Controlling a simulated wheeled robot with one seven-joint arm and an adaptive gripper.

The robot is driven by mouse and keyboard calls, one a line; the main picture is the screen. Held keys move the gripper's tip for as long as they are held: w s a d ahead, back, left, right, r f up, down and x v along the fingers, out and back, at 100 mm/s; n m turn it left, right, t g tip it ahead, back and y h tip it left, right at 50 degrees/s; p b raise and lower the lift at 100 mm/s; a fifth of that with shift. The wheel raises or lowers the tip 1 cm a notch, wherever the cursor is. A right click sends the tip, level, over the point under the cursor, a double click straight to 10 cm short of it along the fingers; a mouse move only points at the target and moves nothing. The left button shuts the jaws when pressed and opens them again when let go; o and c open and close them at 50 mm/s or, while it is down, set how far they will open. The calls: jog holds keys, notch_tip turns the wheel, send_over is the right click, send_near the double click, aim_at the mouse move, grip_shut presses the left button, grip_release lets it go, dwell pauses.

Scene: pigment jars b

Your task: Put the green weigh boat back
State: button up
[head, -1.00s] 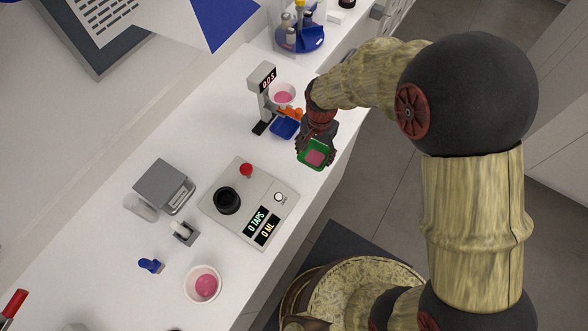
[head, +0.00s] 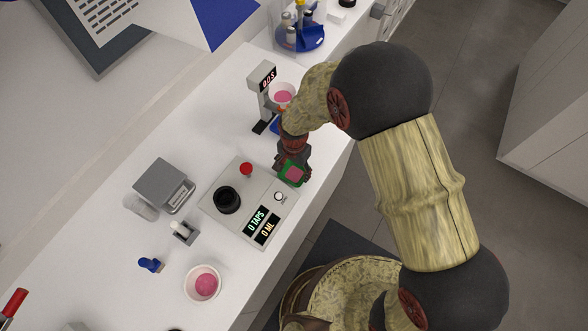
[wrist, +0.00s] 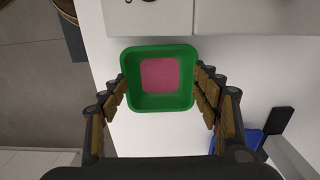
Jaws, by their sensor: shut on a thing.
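The green weigh boat (head: 293,173) is a small square tray with pink material on its floor. My gripper (head: 294,170) is shut on it and holds it near the right corner of the tapping device, close to the bench's front edge. In the wrist view the green weigh boat (wrist: 159,101) sits between the two fingers of my gripper (wrist: 158,92), its opening facing the camera. I cannot tell its exact height above the bench.
A grey device (head: 236,217) with a black cup and displays stands just left. A scale (head: 165,184), a white cup with pink (head: 202,284) and a blue item (head: 150,265) are farther left. A stand with a display (head: 263,85) and pink-filled bowl (head: 282,96) stands behind.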

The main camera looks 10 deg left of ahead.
aim_at(294, 175)
jog(key=shift+f, duration=0.2)
jog(key=o, duration=1)
jog(key=shift+r, duration=0.1)
notch_tip(294, 175, up, 12)
jog(key=shift+r, duration=0.15)
jog(key=shift+r, duration=0.1)
